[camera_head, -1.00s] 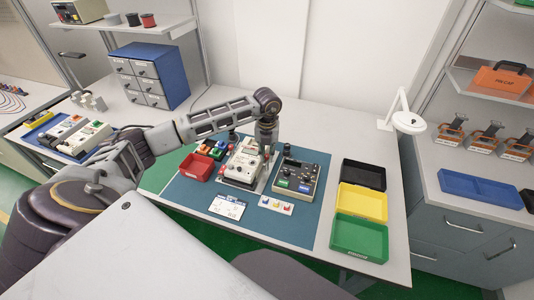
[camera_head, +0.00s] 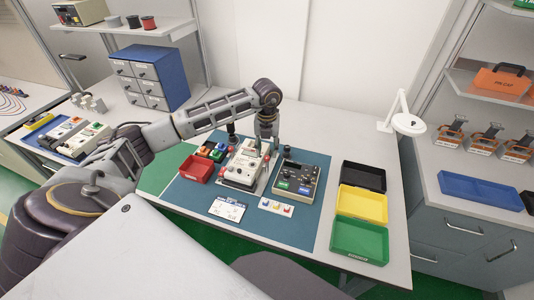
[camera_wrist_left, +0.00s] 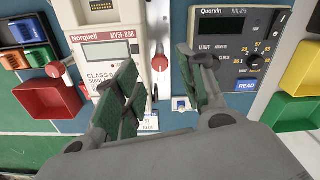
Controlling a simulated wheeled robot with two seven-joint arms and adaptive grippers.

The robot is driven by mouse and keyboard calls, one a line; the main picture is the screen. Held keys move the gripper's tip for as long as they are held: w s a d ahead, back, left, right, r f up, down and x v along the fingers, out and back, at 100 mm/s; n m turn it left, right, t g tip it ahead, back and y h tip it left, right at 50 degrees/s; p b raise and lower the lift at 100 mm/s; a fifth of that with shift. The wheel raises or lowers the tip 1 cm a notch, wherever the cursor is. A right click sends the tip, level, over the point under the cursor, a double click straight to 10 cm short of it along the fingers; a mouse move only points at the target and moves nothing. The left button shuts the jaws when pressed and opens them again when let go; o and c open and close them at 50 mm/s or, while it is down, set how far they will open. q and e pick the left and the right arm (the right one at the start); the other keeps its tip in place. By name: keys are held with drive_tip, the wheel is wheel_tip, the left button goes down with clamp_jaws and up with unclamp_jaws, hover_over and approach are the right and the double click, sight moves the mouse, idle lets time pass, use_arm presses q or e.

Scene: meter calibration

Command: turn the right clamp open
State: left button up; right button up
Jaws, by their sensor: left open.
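The white Norquell meter (camera_wrist_left: 110,45) sits in a fixture on the blue mat; it also shows in the head view (camera_head: 243,164). The right clamp (camera_wrist_left: 159,62) has a red-tipped handle beside the meter's right side. The left clamp (camera_wrist_left: 55,68) has a red tip at the meter's left. My left gripper (camera_wrist_left: 165,85) is open, with green-padded fingers. In the wrist view, the right clamp's red tip shows between the fingers, and no grip on it is visible. In the head view, my left gripper (camera_head: 266,140) hangs over the meter's right side. My right gripper is not in view.
A dark Quorvin device (camera_head: 296,177) stands close to the right of the meter. A red tray (camera_head: 195,168) lies to the left. Black, yellow and green trays (camera_head: 360,241) line the table's right side. A white card (camera_head: 228,208) lies in front on the mat.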

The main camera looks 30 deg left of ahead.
sight(267, 157)
use_arm(q)
wheel_tip(267, 157, up, 8)
drive_tip(key=shift+r, duration=0.2)
idle(0.8)
